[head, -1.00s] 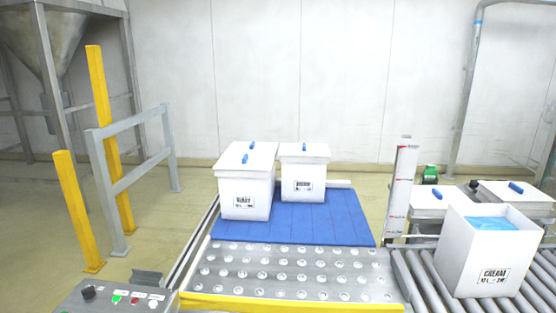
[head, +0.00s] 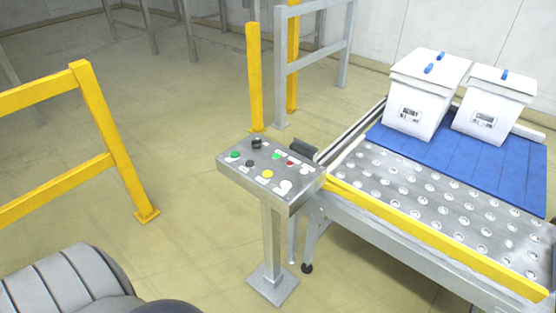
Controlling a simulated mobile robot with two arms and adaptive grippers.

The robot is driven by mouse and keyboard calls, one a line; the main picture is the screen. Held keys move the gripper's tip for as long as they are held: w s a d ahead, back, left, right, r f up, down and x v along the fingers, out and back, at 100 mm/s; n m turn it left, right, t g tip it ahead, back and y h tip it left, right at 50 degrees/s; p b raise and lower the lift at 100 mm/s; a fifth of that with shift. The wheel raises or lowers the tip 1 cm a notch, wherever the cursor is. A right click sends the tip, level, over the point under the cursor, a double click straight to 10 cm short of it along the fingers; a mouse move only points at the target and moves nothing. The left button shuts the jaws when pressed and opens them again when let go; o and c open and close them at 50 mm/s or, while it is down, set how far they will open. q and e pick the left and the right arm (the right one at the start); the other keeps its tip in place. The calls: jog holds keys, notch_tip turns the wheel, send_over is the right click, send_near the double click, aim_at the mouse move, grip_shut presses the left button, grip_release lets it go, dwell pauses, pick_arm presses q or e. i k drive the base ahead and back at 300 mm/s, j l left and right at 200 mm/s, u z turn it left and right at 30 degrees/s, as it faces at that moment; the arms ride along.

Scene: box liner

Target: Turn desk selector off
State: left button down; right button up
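The control desk (head: 225,167) is a grey sloped metal panel on a single post, left of the conveyor's near end. Its black selector knob (head: 257,143) stands up near the panel's back edge; its pointer direction is too small to tell. On the panel are a green button (head: 234,155), a black button (head: 250,163), a yellow button (head: 267,174), a small green lamp (head: 276,156) and a small red lamp (head: 290,163). Neither of my grippers shows. A grey and black part at the lower left looks like my own body, apart from the desk.
A ball-transfer table (head: 400,195) with a yellow front edge and blue mat (head: 500,175) stands to the right, carrying two white lidded boxes (head: 418,110). Yellow guard rails (head: 105,140) stand at left, a yellow post (head: 254,80) behind the desk. The floor before the desk is clear.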

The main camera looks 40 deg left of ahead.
aim_at(256, 144)
jog(key=u, duration=1.3)
